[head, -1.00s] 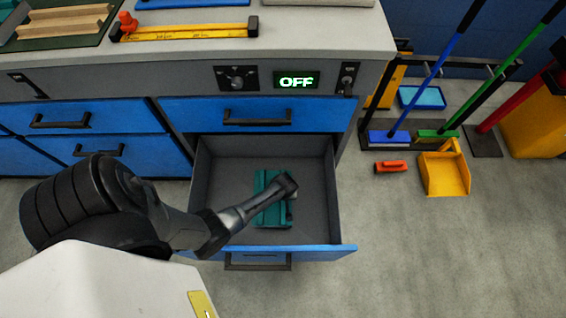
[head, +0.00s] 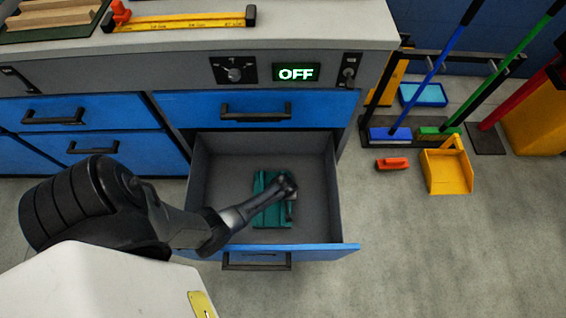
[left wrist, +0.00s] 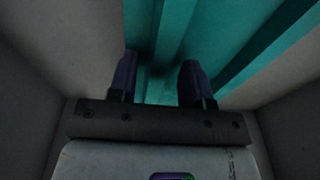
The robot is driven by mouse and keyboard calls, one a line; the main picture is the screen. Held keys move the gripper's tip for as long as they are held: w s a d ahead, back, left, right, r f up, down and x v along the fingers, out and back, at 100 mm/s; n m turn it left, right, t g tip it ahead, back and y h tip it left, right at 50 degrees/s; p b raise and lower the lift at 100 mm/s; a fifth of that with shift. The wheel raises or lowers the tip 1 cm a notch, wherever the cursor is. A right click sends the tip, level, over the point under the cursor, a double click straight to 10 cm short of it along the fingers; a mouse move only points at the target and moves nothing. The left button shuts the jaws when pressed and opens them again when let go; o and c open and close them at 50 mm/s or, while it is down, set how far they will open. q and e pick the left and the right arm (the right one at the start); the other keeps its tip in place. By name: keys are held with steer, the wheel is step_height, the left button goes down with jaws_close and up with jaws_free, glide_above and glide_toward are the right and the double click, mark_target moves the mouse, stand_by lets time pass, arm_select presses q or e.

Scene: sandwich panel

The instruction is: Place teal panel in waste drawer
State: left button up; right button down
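The teal panel (head: 267,212) lies in the open lower drawer (head: 325,249), near the middle of its floor. It is ribbed, and my arm hides part of it in the head view. My left gripper (head: 290,204) is down inside the drawer at the panel's right part. In the left wrist view its two dark fingers (left wrist: 159,78) stand apart, with the teal panel (left wrist: 178,28) right in front of them. I see no clear grip on the panel; whether the fingertips touch it I cannot tell. My right gripper is out of view.
Grey drawer walls stand close around my left gripper. A closed blue drawer (head: 255,109) is above, below a panel reading OFF (head: 296,73). An orange brush (head: 392,163) and a yellow dustpan (head: 447,171) are on the floor at the right.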

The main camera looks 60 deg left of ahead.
arm_select(q)
steer(key=shift+o, duration=0.2)
steer(key=shift+r, duration=0.25)
steer(key=s+d+r+m+p, duration=0.1)
steer(key=r+m+p, duration=0.15)
steer(key=r, duration=0.45)
steer(key=s+d+r+m+t+p, duration=0.1)
steer(key=s+r+p, duration=0.15)
steer(key=r, duration=0.45)
steer(key=s+d+r+m+p, duration=0.1)
steer(key=r+m+p, duration=0.1)
steer(key=r+p, duration=0.35)
steer(key=s+d+r+m+t+b, duration=0.1)
steer(key=s+d+r+m, duration=0.3)
steer(key=r, duration=0.5)
steer(key=s+d+r+m+t+h+b, duration=0.1)
steer(key=s+d+r+m, duration=0.3)
steer(key=r, duration=0.5)
steer(key=shift+s+d+r+h, duration=0.2)
steer(key=shift+s+d+h, duration=0.1)
steer(key=shift+s, duration=0.55)
steer(key=shift+f, duration=0.1)
